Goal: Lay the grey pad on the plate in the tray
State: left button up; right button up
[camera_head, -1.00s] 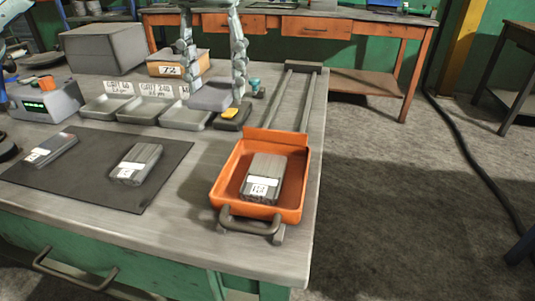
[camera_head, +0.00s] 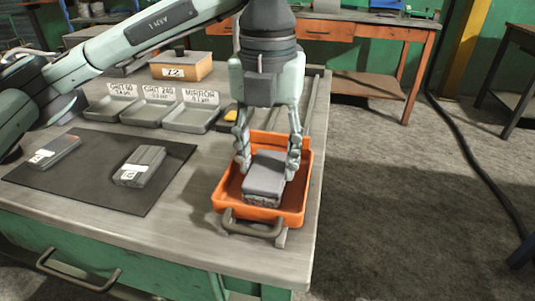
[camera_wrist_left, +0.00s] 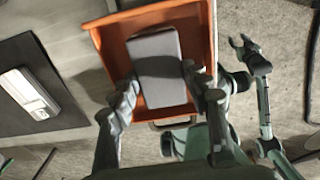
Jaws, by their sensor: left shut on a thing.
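The grey pad (camera_head: 266,168) lies over the plate in the orange tray (camera_head: 292,214), and my left gripper (camera_head: 267,160) is shut on it from above, one finger on each side. The plate's ridged front end (camera_head: 262,200) shows under the pad; its white label is hidden. In the wrist view the pad (camera_wrist_left: 156,66) sits between the left fingertips (camera_wrist_left: 158,84), inside the tray's walls (camera_wrist_left: 206,30), and hides the plate. My right gripper (camera_wrist_left: 246,62) shows in the wrist view at the right, beside the tray, with its fingers apart and empty.
A dark mat (camera_head: 90,180) left of the tray carries two labelled grey blocks (camera_head: 142,164) (camera_head: 54,150). Labelled shallow bins (camera_head: 150,112) and a box marked 72 (camera_head: 182,68) stand behind. The bench ends just right of the tray.

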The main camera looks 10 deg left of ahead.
aim_at(268, 167)
pick_arm(q)
jog(key=shift+f, duration=0.1)
jog(key=o, duration=0.8)
jog(key=shift+o, duration=0.4)
pick_arm(e)
jog(key=shift+w+a+r, duration=0.1)
jog(key=shift+w+r, duration=0.2)
jog(key=shift+r, duration=0.25)
jog(key=shift+s, duration=0.1)
pick_arm(q)
jog(key=shift+r, duration=0.7)
notch_tip(268, 167, up, 11)
pick_arm(e)
jog(key=s+f, duration=0.1)
jog(key=f, duration=0.2)
jog(key=shift+s, duration=0.35)
